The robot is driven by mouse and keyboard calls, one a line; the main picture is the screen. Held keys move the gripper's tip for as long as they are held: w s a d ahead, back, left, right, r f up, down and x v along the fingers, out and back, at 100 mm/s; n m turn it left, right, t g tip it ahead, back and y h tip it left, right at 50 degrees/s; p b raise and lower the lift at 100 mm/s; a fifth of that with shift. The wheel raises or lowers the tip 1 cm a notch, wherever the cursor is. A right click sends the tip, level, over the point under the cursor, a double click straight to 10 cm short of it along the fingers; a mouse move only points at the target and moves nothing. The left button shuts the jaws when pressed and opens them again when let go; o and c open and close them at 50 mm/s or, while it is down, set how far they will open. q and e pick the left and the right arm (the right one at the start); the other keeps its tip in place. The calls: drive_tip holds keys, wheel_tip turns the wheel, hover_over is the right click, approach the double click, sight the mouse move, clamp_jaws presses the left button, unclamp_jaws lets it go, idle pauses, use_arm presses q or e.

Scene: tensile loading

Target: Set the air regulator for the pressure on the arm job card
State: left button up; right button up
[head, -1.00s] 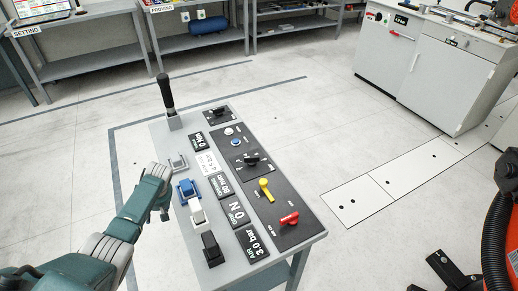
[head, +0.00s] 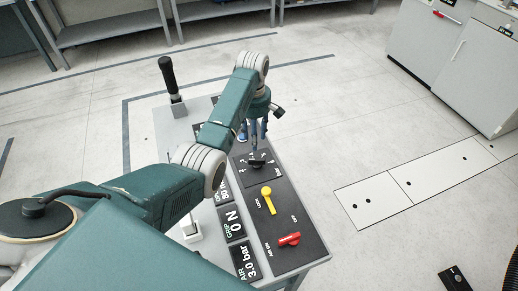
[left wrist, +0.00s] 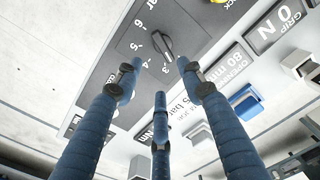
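The air regulator (head: 257,163) is a black knob on a dark plate of the console. In the left wrist view the knob (left wrist: 163,46) sits beside a scale marked 3 to 6, and its lower end is towards the 3. The air display (head: 248,261) reads 3.0 bar. My left gripper (head: 256,143) is over the plate, fingers pointing down. In the left wrist view its three blue fingers (left wrist: 157,80) are spread and empty, close to the knob; contact cannot be told. My right gripper is out of view.
A yellow lever (head: 268,200) and a red lever (head: 289,239) stand on the same dark panel, nearer the front. A black-handled lever (head: 168,78) rises at the console's back. My arm hides much of the console's left side.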

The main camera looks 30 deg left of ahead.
sight(253, 159)
use_arm(q)
drive_tip(key=shift+s+a+f, duration=0.1)
drive_tip(key=shift+s+f, duration=0.25)
drive_tip(key=shift+f, duration=0.25)
drive_tip(key=shift+s+f, duration=0.35)
drive_tip(key=shift+f, duration=0.25)
wheel_tip(253, 159, down, 4)
drive_tip(key=shift+r, duration=0.25)
drive_tip(key=f, duration=0.2)
drive_tip(key=shift+w+f, duration=0.35)
drive_tip(key=shift+s+f, duration=0.1)
drive_tip(key=shift+f, duration=0.4)
drive_tip(key=shift+c, duration=1.3)
clamp_jaws()
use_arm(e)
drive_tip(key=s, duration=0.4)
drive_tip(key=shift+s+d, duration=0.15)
